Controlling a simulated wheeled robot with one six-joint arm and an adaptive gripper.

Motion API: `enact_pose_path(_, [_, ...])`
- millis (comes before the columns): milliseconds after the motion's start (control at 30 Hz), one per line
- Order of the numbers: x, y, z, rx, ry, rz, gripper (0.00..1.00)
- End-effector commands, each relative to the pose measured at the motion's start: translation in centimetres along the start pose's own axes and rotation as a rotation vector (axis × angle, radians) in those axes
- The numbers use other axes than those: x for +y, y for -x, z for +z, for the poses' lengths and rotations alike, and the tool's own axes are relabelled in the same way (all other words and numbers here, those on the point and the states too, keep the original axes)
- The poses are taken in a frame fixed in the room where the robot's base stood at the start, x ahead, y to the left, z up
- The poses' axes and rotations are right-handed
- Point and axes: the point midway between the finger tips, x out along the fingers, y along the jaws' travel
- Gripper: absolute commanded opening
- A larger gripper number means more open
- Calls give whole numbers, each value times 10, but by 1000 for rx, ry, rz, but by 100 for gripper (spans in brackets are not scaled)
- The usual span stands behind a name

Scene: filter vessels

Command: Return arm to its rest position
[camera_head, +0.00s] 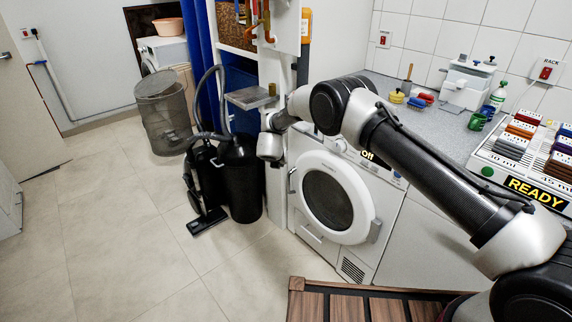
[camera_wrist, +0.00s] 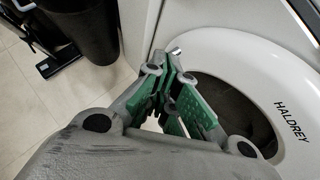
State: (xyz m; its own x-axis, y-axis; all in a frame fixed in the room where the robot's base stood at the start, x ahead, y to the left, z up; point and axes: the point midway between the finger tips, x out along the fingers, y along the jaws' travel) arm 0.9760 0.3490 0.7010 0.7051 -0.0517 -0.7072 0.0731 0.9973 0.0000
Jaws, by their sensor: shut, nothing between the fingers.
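My gripper (camera_wrist: 182,62) shows in the wrist view with its green-padded fingers drawn together at the tips and nothing held between them. It hangs in front of the washing machine, with the round white door (camera_wrist: 262,65) behind and to the right of the fingers. In the head view my arm reaches from the lower right across the counter and bends down at the wrist beside the upper left of the washing machine (camera_head: 385,187). I cannot make out the fingers in that view.
A black bin (camera_head: 241,180) and a black vacuum cleaner (camera_head: 203,185) stand left of the washing machine. A mesh basket (camera_head: 163,115) is farther back. The counter (camera_head: 425,120) holds bottles, cups and a lit READY rack (camera_head: 535,192). The floor at left is clear.

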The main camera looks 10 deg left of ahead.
Motion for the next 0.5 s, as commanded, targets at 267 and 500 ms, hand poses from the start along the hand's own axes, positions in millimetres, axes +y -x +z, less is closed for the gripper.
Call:
enact_pose_path(267, [11, 21, 2, 0, 37, 3, 0])
enact_pose_path(500, [40, 17, -20, -54, 568, 212, 0])
